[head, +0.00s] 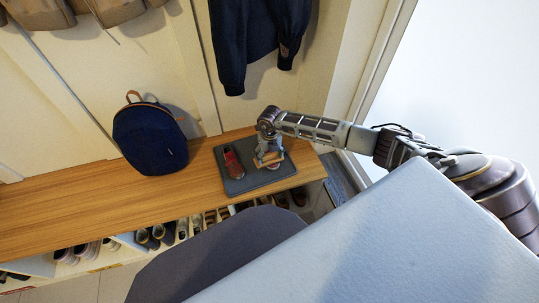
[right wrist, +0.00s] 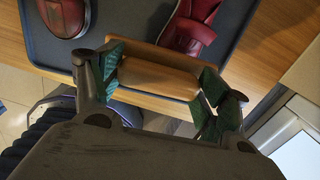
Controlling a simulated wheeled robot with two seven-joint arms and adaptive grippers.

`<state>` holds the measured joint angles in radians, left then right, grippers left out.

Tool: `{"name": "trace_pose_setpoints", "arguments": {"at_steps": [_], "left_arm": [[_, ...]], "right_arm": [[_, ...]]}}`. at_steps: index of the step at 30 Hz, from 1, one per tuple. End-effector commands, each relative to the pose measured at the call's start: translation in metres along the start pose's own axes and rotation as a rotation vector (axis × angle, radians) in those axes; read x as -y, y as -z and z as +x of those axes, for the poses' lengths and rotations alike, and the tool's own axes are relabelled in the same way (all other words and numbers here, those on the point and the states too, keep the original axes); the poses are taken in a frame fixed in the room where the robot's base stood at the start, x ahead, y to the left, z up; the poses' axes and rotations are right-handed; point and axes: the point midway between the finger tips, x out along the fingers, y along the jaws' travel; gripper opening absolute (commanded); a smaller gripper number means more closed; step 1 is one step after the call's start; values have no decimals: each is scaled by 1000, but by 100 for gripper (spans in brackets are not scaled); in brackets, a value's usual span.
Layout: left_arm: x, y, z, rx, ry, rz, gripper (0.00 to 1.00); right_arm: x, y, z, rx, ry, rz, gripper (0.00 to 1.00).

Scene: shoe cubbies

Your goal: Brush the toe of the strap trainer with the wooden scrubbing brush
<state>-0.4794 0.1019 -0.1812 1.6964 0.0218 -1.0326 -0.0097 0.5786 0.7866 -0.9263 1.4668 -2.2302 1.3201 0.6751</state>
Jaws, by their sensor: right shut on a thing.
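My right gripper (head: 268,155) is shut on the wooden scrubbing brush (head: 272,160) above the right part of a dark grey tray (head: 264,180). In the right wrist view the brush (right wrist: 160,72) lies crosswise between the green-padded fingers (right wrist: 158,82). A dark red shoe (head: 233,164) rests on the left part of the tray; it is cut off in the right wrist view (right wrist: 66,16). Beyond the brush, a second red shoe with a strap-like band (right wrist: 192,30) shows only in part. I cannot tell whether the brush touches it. My left gripper is out of view.
The tray lies on a wooden bench (head: 90,205). A navy backpack (head: 150,138) stands to its left, and a dark jacket (head: 250,40) hangs behind. Cubbies with several shoes (head: 150,237) are below the bench. The bench's left part is clear.

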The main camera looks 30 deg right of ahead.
Motion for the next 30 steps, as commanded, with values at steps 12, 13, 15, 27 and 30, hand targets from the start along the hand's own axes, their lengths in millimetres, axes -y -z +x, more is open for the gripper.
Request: {"name": "trace_pose_setpoints", "arguments": {"at_steps": [12, 13, 15, 27, 30], "left_arm": [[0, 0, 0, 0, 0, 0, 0], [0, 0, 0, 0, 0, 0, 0], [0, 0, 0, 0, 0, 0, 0], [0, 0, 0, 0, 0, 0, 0], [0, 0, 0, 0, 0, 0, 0]], "right_arm": [[14, 0, 1, 0, 0, 1, 50], [16, 0, 1, 0, 1, 1, 50], [20, 0, 2, 0, 1, 1, 50], [27, 0, 4, -1, 4, 2, 50], [27, 0, 4, -2, 5, 3, 50]]}}
